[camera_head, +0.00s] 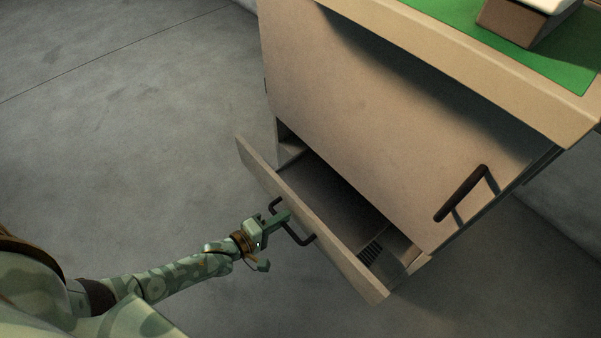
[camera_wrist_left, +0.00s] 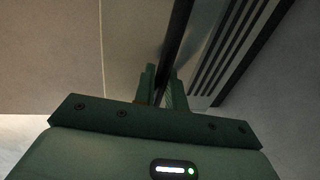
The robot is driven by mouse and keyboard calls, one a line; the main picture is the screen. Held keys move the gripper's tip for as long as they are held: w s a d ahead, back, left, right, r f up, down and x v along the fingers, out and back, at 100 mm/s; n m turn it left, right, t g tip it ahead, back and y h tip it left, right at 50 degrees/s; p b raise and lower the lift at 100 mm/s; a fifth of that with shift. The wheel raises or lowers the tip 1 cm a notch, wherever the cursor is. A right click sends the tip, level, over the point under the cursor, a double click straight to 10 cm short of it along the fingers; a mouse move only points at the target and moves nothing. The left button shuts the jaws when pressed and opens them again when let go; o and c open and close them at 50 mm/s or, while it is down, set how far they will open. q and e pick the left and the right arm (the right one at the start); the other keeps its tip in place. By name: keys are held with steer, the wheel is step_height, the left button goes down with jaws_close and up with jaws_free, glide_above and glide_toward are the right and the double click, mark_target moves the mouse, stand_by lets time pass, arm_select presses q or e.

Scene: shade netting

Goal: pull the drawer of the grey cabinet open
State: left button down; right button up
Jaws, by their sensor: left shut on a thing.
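The cabinet (camera_head: 350,110) looks beige-grey in this light. Its low drawer (camera_head: 315,225) stands partly pulled out, with its inside showing. A dark bar handle (camera_head: 298,240) is on the drawer front. My left gripper (camera_head: 280,216) is at that handle, and its fingers are shut on the bar. In the left wrist view the dark handle bar (camera_wrist_left: 178,40) runs between the two green fingers (camera_wrist_left: 161,88). The fingers hide part of the handle. My right gripper is in neither view.
A second dark handle (camera_head: 462,194) is on the larger front panel above the drawer. A green mat (camera_head: 465,14) and a brown box-like thing (camera_head: 520,22) with a pale top are on the cabinet top. The grey floor (camera_head: 130,130) to the left is clear.

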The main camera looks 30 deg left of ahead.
arm_select(q)
steer(key=f+p+v, duration=0.1)
steer(key=f+v, duration=0.2)
steer(key=v, duration=1.1)
steer(key=shift+s, duration=0.45)
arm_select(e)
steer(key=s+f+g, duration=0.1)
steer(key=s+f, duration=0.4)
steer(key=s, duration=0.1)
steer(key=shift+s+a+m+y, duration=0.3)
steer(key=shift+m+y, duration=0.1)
arm_select(q)
steer(key=shift+a, duration=0.15)
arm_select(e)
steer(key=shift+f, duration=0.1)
arm_select(q)
steer(key=c, duration=1.6)
jaws_free()
steer(key=shift+o, duration=0.2)
steer(key=shift+p, duration=0.3)
